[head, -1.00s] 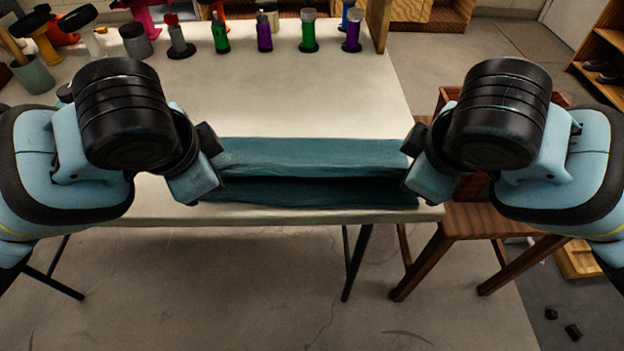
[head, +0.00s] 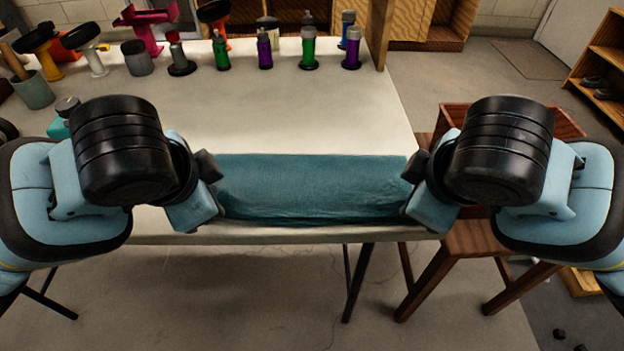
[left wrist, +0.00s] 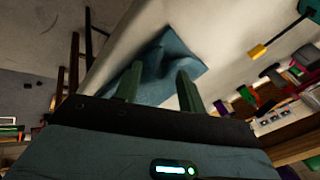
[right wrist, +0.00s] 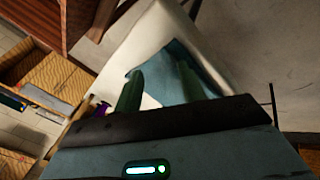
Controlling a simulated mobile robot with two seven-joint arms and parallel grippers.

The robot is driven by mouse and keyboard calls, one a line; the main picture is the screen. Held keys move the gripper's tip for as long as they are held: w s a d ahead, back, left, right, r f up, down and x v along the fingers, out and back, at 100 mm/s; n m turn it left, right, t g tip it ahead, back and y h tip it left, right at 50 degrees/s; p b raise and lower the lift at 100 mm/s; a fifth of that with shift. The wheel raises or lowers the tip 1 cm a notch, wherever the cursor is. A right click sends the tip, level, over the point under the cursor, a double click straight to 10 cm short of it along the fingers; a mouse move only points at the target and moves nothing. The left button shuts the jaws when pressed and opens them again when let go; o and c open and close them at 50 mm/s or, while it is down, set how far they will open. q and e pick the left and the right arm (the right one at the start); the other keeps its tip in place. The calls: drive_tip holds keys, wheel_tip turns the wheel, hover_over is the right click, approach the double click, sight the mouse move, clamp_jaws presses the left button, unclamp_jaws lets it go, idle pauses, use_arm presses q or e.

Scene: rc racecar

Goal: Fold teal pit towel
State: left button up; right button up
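The teal towel (head: 310,188) lies as a wide band along the front edge of the white table. Its top looks smooth, with a rounded front side. My left gripper (head: 212,207) is at the towel's left end and my right gripper (head: 412,200) at its right end. Fingertips are mostly hidden in the head view. In the left wrist view the fingers (left wrist: 158,80) stand apart, with the towel (left wrist: 165,60) beyond and between them. In the right wrist view the fingers (right wrist: 160,82) also stand apart, with the towel (right wrist: 172,62) behind them. Contact with the cloth cannot be told.
The white table (head: 300,120) is bare behind the towel. Several bottles (head: 308,48) line its back edge. Coloured stands and a grey-green cup (head: 35,90) fill the back left. A wooden chair (head: 470,238) stands against the right side.

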use_arm(q)
drive_tip(key=v, duration=0.3)
drive_tip(key=shift+w+r, duration=0.15)
drive_tip(key=shift+r, duration=0.3)
use_arm(e)
drive_tip(key=v, duration=0.3)
drive_tip(key=shift+w+r, duration=0.1)
drive_tip(key=shift+r, duration=0.35)
use_arm(q)
drive_tip(key=s+v, duration=0.1)
drive_tip(key=v, duration=0.6)
drive_tip(key=shift+s+f, duration=0.3)
use_arm(e)
drive_tip(key=s+v, duration=0.1)
drive_tip(key=v, duration=0.6)
drive_tip(key=shift+s+f, duration=0.25)
drive_tip(key=shift+f, duration=0.05)
